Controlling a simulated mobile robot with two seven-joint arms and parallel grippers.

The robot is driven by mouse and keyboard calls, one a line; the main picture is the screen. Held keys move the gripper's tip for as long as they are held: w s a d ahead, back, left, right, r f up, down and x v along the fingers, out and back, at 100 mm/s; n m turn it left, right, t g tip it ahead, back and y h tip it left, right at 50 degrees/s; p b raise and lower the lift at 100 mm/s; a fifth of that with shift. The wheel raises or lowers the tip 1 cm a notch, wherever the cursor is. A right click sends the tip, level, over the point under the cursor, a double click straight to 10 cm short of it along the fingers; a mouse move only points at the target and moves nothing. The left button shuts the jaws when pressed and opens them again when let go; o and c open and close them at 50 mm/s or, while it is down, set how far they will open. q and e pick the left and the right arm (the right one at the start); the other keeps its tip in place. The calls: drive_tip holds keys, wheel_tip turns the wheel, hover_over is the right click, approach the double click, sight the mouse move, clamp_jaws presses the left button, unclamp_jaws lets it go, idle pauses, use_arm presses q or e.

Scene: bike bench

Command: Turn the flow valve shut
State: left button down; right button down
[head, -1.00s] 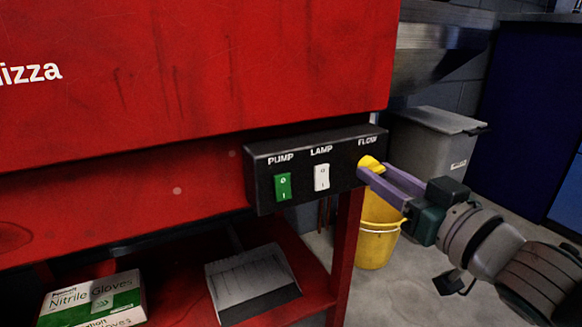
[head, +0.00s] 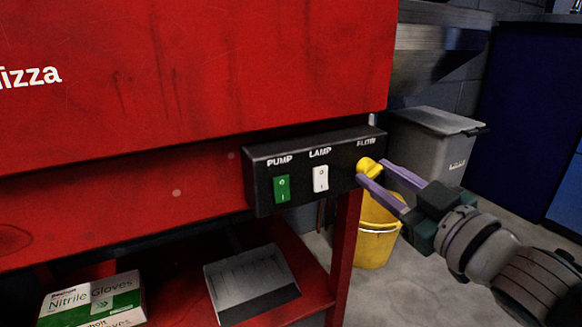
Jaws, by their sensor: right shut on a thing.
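The flow valve is a small yellow knob (head: 368,165) at the right end of a black control box (head: 341,150), below the FLOW label. My right gripper (head: 370,171) comes in from the right, with its two purple fingers around the yellow knob, one on its upper right and one on its lower side. It is shut on the knob, and the fingers hide part of it. My left gripper is not in view.
On the same box are a green PUMP switch (head: 282,188) and a white LAMP switch (head: 321,178). A yellow bucket (head: 376,240) stands on the floor behind my gripper. A grey bin (head: 432,145) stands behind. A glove box (head: 92,302) and a notepad (head: 250,283) lie on the red lower shelf.

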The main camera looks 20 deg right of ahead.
drive_tip(key=n, duration=0.3)
drive_tip(key=shift+n, duration=0.4)
drive_tip(key=n, duration=0.2)
drive_tip(key=shift+f+n, duration=0.1)
drive_tip(key=shift+n, duration=0.3)
drive_tip(key=n+b, duration=0.1)
drive_tip(key=n, duration=0.3)
drive_tip(key=shift+d+n+y, duration=0.1)
drive_tip(key=shift+n+y, duration=0.2)
drive_tip(key=shift+n, duration=0.5)
drive_tip(key=c, duration=0.6)
unclamp_jaws()
drive_tip(key=shift+o, duration=0.2)
